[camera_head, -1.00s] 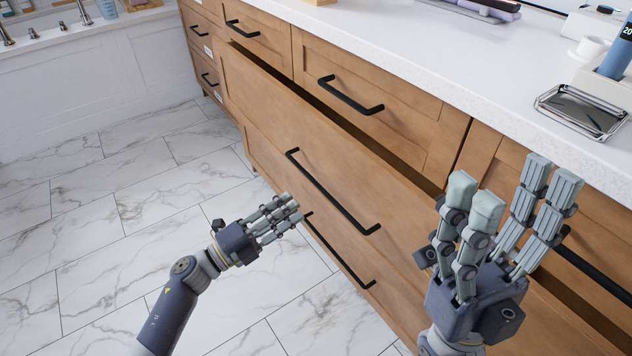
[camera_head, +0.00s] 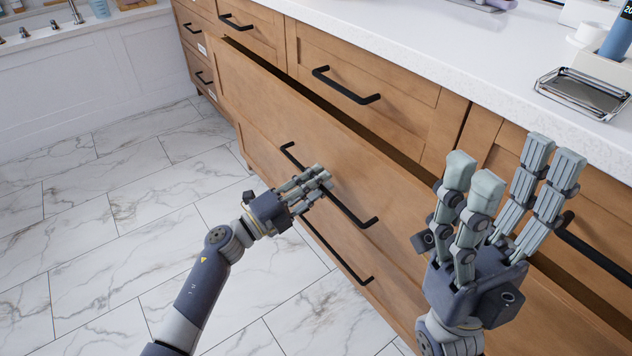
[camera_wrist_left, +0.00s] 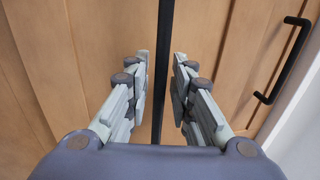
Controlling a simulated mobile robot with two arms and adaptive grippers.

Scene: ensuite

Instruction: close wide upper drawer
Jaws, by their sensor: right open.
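The wide upper drawer (camera_head: 270,105) is pulled out, with a dark gap along its top edge below the small drawers. Its long black handle (camera_head: 352,208) runs along its front. My left gripper (camera_head: 320,177) is at the middle of this handle and hides part of it. In the left wrist view, its open fingers (camera_wrist_left: 162,80) stand on both sides of the black bar (camera_wrist_left: 164,35), with space on each side. My right gripper (camera_head: 512,168) is open and empty, fingers pointing up, in front of the cabinet on the right.
Another wide drawer handle (camera_head: 335,250) lies below. Small drawers with black handles (camera_head: 345,86) sit above, under the white countertop (camera_head: 420,50). A metal tray (camera_head: 583,92) stands near the counter's edge. The marble floor (camera_head: 110,260) on the left is clear.

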